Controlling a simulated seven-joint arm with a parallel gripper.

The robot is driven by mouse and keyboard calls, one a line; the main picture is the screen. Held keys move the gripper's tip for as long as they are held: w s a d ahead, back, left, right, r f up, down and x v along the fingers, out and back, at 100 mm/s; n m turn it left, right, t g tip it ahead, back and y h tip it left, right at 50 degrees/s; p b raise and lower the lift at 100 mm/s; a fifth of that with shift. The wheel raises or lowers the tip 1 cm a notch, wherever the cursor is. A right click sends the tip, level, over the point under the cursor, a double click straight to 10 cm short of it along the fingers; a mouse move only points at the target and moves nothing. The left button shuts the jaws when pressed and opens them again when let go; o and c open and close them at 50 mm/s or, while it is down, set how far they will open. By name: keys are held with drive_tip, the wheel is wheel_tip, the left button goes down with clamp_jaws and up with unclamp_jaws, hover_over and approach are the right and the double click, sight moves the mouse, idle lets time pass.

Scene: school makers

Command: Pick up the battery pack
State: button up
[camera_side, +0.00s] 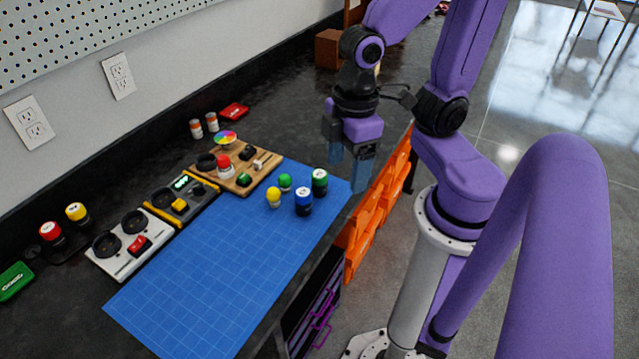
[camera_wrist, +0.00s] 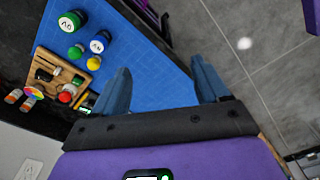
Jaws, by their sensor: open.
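I cannot tell for sure which thing is the battery pack. On the blue mat (camera_side: 215,270) stand a green-topped cylinder (camera_side: 319,183) and a blue-topped cylinder (camera_side: 303,201), both with white labels. A small green knob (camera_side: 285,182) and a yellow knob (camera_side: 273,198) stand just left of them. My gripper (camera_side: 349,168) is open and empty, raised near the mat's far right corner, to the right of the cylinders. In the wrist view, the fingers (camera_wrist: 161,70) are spread with nothing between them; the green-topped (camera_wrist: 70,21) and blue-topped (camera_wrist: 99,42) cylinders lie beyond, to the left.
A wooden board with a red button (camera_side: 238,180), a yellow-edged panel (camera_side: 178,203) and a white panel (camera_side: 132,243) line the mat's left. Two orange-white cans (camera_side: 204,124), a red box (camera_side: 234,111) and a green box (camera_side: 15,281) lie on the dark counter. Orange bins (camera_side: 377,217) hang below its edge.

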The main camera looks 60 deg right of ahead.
drive_tip(key=w+f+m+t, duration=0.1)
drive_tip(key=w+f+m, duration=0.35)
drive_tip(key=w, duration=0.45)
drive_tip(key=w+f+m+t, duration=0.1)
drive_tip(key=w+f+m, duration=0.2)
drive_tip(key=w+m, duration=0.45)
drive_tip(key=m+t+h, duration=0.1)
drive_tip(key=m+h, duration=0.3)
drive_tip(key=m, duration=0.4)
hover_over(320, 175)
drive_tip(key=s+a, duration=0.2)
wheel_tip(320, 175, down, 7)
drive_tip(key=shift+x, duration=3.55)
drive_tip(key=shift+w+d+r, duration=0.15)
drive_tip(key=shift+w+d, duration=0.05)
drive_tip(key=c, duration=1.2)
